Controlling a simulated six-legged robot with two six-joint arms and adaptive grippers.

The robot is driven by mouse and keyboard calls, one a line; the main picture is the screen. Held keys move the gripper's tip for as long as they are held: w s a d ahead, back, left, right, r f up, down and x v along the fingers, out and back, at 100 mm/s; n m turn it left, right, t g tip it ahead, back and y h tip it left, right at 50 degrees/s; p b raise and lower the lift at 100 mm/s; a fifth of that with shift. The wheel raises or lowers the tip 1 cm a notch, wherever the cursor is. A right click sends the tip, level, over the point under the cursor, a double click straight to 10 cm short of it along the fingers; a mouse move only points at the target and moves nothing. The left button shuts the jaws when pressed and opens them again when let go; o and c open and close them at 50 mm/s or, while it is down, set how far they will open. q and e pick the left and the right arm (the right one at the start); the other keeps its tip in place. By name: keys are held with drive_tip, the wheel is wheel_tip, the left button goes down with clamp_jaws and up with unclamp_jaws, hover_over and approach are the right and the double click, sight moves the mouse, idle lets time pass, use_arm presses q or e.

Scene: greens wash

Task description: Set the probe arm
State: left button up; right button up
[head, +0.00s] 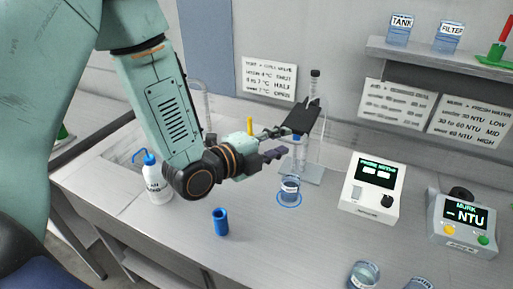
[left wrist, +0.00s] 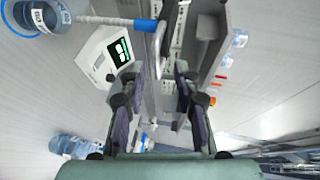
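The probe stand shows in the head view as an upright pole (head: 315,88) on a flat grey base (head: 312,173). A blue-and-white probe (left wrist: 105,21) hangs from its side arm, with its tip towards a labelled beaker (left wrist: 38,17). The beaker (head: 290,188) stands on a blue ring in front of the stand. My left gripper (head: 287,143) is at the stand, partly in front of it. In the left wrist view its fingers (left wrist: 157,92) are apart, with the metal pole showing between them. I cannot tell whether they touch it. My right gripper is out of view.
A white probe meter (head: 368,190) and a grey NTU meter (head: 463,224) stand to the right. A wash bottle (head: 158,181) and a blue cup (head: 220,223) are to the left. A labelled beaker (head: 363,274) is at the front. A shelf (head: 430,57) overhangs the back right.

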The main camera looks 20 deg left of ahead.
use_arm(q)
drive_tip(key=v, duration=0.8)
idle(0.4)
drive_tip(key=shift+s+a+r, duration=0.15)
drive_tip(key=shift+s, duration=0.1)
